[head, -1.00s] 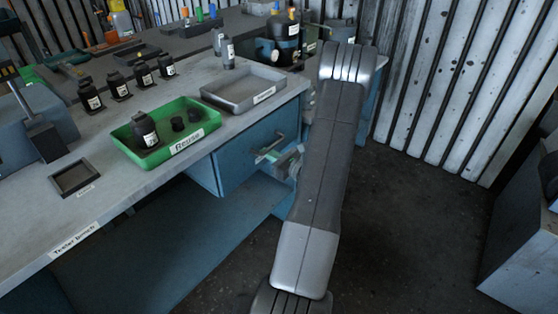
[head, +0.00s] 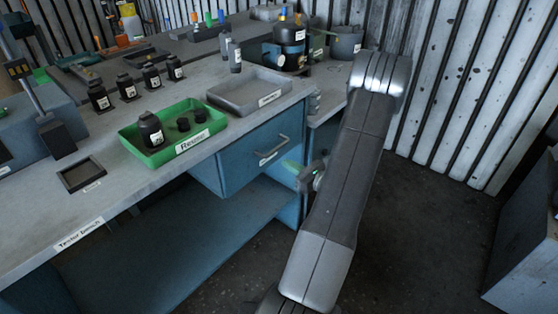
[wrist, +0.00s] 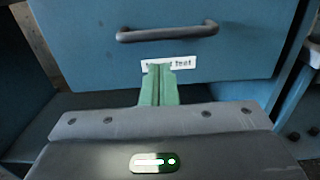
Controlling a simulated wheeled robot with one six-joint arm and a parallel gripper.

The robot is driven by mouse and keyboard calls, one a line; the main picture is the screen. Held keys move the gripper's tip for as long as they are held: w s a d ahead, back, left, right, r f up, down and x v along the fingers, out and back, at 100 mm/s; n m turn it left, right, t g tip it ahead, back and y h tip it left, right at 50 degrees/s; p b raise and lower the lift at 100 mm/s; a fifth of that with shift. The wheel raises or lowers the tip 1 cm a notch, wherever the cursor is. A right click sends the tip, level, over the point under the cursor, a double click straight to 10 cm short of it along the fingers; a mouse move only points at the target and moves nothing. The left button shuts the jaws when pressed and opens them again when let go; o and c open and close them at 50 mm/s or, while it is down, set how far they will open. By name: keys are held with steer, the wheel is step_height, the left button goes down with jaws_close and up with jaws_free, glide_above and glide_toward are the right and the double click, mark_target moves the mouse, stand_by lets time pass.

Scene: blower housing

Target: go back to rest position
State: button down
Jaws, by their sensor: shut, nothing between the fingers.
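My gripper (wrist: 159,84) shows in the wrist view with its two green fingers pressed together and nothing between them. It points at the front of a blue drawer (wrist: 80,50), just below the drawer's grey handle (wrist: 168,32), and its tips overlap the drawer's white label in the picture. I cannot tell whether they touch it. In the head view the gripper (head: 291,166) shows as a small green tip to the right of the drawer (head: 240,155), partly hidden by my arm. The drawer looks shut.
A tester bench (head: 35,215) holds a green tray (head: 190,143) with a black bottle and two dark caps, an empty grey tray (head: 245,97) and several black bottles. A grey box (head: 525,240) stands at the right. The floor (head: 420,240) between is clear.

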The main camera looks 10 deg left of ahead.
mark_target(266, 152)
steer(key=v, duration=0.6)
steer(key=shift+s+d, duration=0.2)
steer(key=shift+d, duration=0.05)
steer(key=x, duration=1.4)
steer(key=shift+w, duration=0.15)
steer(key=shift+a+r, duration=0.1)
